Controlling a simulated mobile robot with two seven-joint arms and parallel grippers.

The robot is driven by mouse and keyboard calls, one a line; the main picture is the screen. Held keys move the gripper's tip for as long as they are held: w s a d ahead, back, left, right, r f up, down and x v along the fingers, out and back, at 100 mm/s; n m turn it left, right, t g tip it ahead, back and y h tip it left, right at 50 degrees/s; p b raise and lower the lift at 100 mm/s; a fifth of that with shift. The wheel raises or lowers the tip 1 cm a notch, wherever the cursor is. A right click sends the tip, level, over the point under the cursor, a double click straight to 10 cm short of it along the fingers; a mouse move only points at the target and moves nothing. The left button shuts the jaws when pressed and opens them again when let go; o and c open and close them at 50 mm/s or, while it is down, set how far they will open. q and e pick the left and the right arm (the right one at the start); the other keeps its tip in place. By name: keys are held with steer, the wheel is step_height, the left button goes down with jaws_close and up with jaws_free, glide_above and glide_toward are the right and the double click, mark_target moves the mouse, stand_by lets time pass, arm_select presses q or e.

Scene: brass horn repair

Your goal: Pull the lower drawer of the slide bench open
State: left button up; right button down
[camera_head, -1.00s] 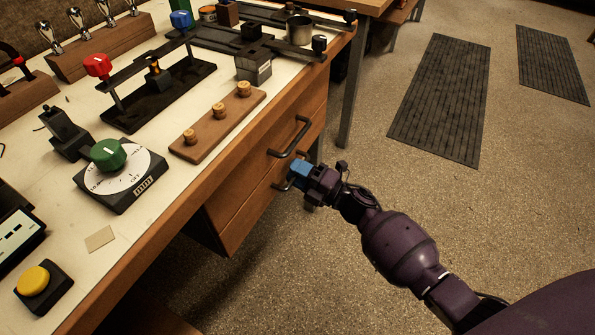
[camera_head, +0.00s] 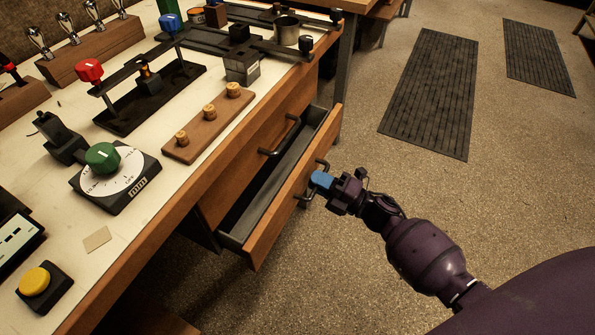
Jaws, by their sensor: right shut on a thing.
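The lower drawer (camera_head: 290,197) of the slide bench (camera_head: 150,238) is pulled part way out, and its grey inside looks empty where I see it. Its dark bar handle (camera_head: 322,165) is on the wooden front. My right gripper (camera_head: 318,182), with blue fingertips, is shut on this handle; the fingers hide part of it. The upper drawer (camera_head: 255,145) is closed, with its own dark handle (camera_head: 275,151) above the open drawer. My left gripper is not in view.
On the bench top stand a timer with a green knob (camera_head: 103,157), a yellow button (camera_head: 35,281), a wooden strip with corks (camera_head: 209,124) and a black fixture with a red knob (camera_head: 89,70). Open floor (camera_head: 400,185) lies right of the drawer, with dark mats (camera_head: 432,90) beyond.

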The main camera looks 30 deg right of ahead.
steer(key=r+v, duration=0.2)
steer(key=v, duration=0.8)
steer(key=r+v, duration=0.2)
steer(key=v, duration=0.8)
steer(key=shift+s+d+p, duration=0.3)
steer(key=shift+d+p, duration=0.1)
steer(key=c, duration=1.2)
jaws_free()
steer(key=v, duration=1)
steer(key=shift+s+d, duration=0.25)
steer(key=shift+s, duration=0.05)
